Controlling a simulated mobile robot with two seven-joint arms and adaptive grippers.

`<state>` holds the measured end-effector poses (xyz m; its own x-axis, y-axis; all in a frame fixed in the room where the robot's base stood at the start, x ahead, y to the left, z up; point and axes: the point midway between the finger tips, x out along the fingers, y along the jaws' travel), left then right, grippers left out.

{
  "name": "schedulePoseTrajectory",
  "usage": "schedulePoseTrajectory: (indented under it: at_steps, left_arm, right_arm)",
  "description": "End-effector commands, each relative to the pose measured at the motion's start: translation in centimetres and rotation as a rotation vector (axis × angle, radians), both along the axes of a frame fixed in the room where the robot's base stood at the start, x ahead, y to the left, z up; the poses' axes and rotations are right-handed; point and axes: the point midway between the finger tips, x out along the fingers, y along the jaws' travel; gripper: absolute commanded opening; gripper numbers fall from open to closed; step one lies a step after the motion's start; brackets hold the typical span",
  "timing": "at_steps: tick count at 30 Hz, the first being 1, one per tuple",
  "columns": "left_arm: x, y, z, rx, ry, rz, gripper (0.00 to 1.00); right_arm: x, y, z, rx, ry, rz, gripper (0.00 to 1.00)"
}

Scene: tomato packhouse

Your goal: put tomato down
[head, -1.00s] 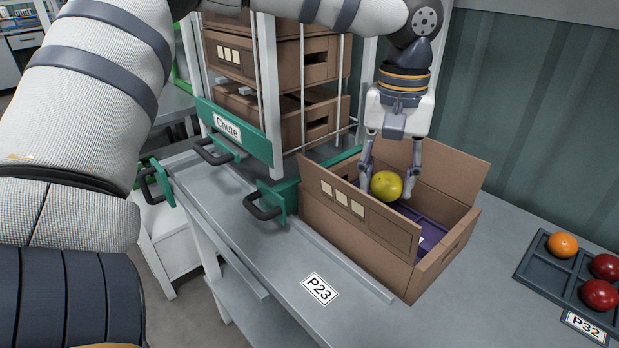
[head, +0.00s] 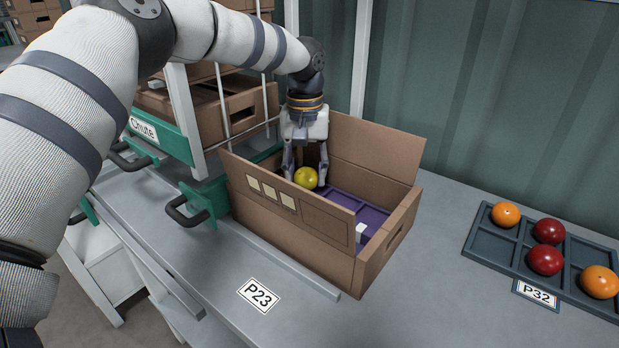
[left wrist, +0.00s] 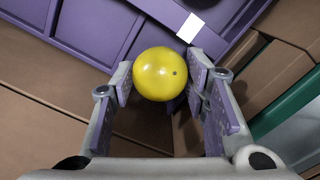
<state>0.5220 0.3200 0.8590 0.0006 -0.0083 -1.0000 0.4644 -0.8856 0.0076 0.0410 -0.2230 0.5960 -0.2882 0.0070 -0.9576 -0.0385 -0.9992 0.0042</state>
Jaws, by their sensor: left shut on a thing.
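A yellow tomato (head: 306,177) is held between the fingers of my left gripper (head: 305,172). The gripper points down inside an open cardboard box (head: 330,232), at its left end. In the left wrist view the tomato (left wrist: 160,74) sits between the two pads of the gripper (left wrist: 163,90). A purple tray with compartments (head: 362,212) lies in the box; it also shows in the left wrist view (left wrist: 95,28). I cannot tell whether the tomato touches the tray. My right gripper is not in view.
A dark tray (head: 490,245) marked P32 stands at the right with orange and red tomatoes. A P23 label (head: 259,295) lies on the grey bench. A green-railed chute rack (head: 160,137) with cardboard boxes stands at the left. Bench between box and dark tray is clear.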

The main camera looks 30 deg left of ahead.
Motion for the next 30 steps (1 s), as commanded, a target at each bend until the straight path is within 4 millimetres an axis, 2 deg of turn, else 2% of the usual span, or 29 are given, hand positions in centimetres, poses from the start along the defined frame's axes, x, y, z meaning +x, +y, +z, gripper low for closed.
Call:
schedulePoseTrajectory:
  at_steps: [1,6,7,8,18,20,30]
  left_arm:
    - [-0.1,0.0,-0.9,0.0,0.001,-0.001,0.28]
    - [-0.1,0.0,-1.1,-0.001,0.002,-0.001,0.28]
    - [-0.1,0.0,-1.1,-0.001,0.002,0.0,0.44]
    - [-0.1,0.0,-1.1,0.0,0.001,0.0,0.5]
    - [0.0,0.0,-0.6,-0.001,-0.004,0.0,0.5]
    - [0.0,0.0,0.1,-0.002,-0.005,0.0,0.5]
    - [0.0,0.1,8.7,-0.001,-0.009,0.0,0.5]
  right_arm:
    - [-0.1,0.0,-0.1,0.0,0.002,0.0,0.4]
    - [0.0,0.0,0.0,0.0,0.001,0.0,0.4]
    - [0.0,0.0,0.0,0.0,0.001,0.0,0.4]
    - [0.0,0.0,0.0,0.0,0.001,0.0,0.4]
    - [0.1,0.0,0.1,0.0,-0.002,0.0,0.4]
    - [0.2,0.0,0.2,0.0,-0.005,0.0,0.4]
    - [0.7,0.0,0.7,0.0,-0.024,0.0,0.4]
